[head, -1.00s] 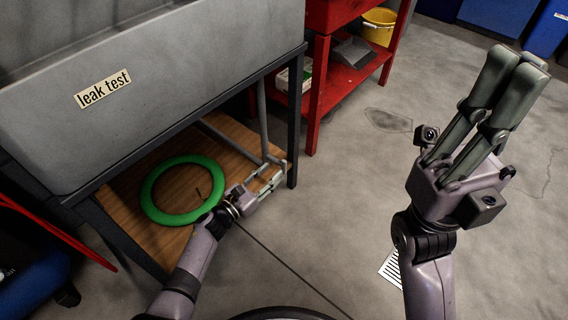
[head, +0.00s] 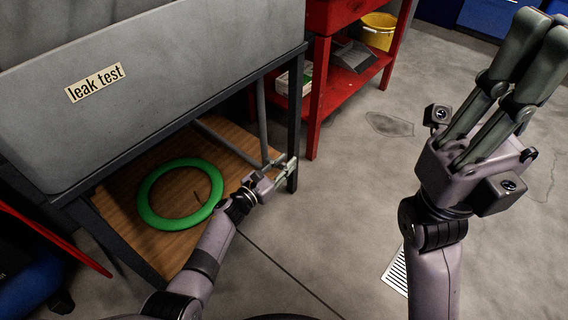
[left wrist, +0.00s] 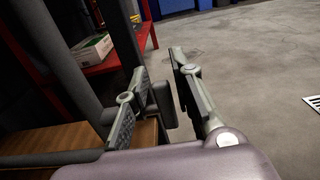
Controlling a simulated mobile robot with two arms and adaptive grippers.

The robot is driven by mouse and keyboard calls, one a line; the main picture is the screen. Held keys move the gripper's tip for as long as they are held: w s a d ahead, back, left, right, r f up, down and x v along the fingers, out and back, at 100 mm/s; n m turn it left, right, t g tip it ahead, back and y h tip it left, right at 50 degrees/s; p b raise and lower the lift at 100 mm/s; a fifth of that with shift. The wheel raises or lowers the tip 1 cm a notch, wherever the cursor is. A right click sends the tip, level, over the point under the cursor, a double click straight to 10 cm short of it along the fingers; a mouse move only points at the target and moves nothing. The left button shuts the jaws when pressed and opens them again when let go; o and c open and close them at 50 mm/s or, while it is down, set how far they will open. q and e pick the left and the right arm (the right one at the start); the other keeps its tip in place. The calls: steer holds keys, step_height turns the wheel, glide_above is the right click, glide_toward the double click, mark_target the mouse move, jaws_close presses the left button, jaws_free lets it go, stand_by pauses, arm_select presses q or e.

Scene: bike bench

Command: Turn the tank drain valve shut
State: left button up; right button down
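The grey tank (head: 180,95) with a "leak test" label (head: 95,83) fills the upper left of the head view. A grey pipe (head: 262,115) runs down below it at the bench's right end. My left gripper (head: 289,170) is near the pipe's lower end and the dark bench leg. In the left wrist view its fingers (left wrist: 162,85) are apart, with a dark grey piece (left wrist: 164,103) between or behind them. I cannot tell whether this is the valve handle, or whether the fingers touch it. My right gripper (head: 530,65) is raised at the right, empty; its finger gap is unclear.
A green ring (head: 148,215) lies on the wooden lower shelf (head: 120,205). A red shelf unit (head: 322,95) with a yellow bucket (head: 378,32) stands behind. A floor grate (head: 397,272) lies near my right arm. The floor between is open.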

arm_select(q)
jaws_close()
